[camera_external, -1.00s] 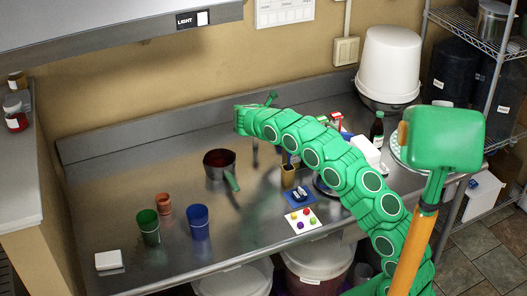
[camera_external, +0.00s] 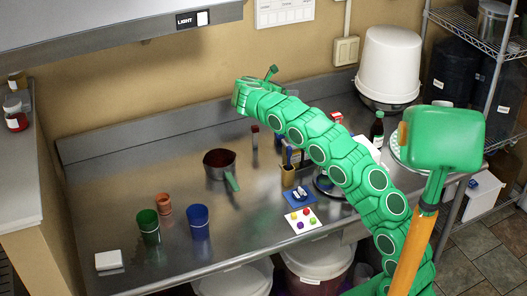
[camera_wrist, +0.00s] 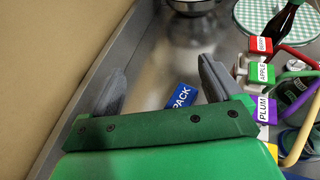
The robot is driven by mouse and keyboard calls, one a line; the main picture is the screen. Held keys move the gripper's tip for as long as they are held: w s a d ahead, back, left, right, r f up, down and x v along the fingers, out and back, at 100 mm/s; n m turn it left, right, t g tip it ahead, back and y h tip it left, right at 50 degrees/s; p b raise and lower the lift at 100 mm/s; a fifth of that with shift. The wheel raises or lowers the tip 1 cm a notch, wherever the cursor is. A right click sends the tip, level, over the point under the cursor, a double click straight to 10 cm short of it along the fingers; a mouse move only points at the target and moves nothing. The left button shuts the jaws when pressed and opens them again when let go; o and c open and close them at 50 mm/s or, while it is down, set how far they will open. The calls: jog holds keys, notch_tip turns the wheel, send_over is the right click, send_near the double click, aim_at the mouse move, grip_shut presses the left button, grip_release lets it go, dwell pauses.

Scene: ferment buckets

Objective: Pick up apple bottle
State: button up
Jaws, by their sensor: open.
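The apple bottle, a white and green labelled top reading APPLE (camera_wrist: 262,72), shows at the right of the wrist view between a red one marked BERRY (camera_wrist: 263,45) and a purple one marked PLUM (camera_wrist: 265,108). Its lower body is hard to make out. In the external view I cannot pick it out; my arm covers that area. My gripper (camera_wrist: 161,64) is open, with nothing between its grey fingers. The apple bottle lies to the right of the right finger, apart from it. In the external view the fingers are mostly hidden.
A blue PACK label (camera_wrist: 182,97) lies near the right finger. The wall closely borders the counter's back.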

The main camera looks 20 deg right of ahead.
jog(key=w+d+r+m+t+y, duration=0.1)
jog(key=w+d+t, duration=0.15)
jog(key=d, duration=0.45)
jog(key=w+d+r+m+t+y, duration=0.1)
jog(key=w+d+r+m+t, duration=0.1)
jog(key=w+d, duration=0.35)
jog(key=s+d+m+t+y, duration=0.1)
jog(key=s+d+m+y, duration=0.1)
jog(key=d, duration=0.5)
jog(key=s+d+m+t+y, duration=0.1)
jog(key=s+d+t+y, duration=0.15)
jog(key=d, duration=0.45)
jog(key=m+y, duration=1.1)
jog(key=m, duration=0.1)
send_over(375, 134)
jog(key=s+d, duration=0.1)
jog(key=s, duration=0.2)
notch_tip(375, 134, down, 3)
notch_tip(375, 134, down, 12)
jog(key=shift+w+d+f, duration=0.1)
jog(key=shift+w+f, duration=0.2)
jog(key=shift+f, duration=0.25)
jog(key=shift+x, duration=1)
jog(key=shift+r+x, duration=0.1)
jog(key=shift+x, duration=1.05)
jog(key=shift+r+x, duration=0.15)
jog(key=shift+x, duration=1)
jog(key=shift+w+f, duration=0.25)
jog(key=shift+w, duration=0.25)
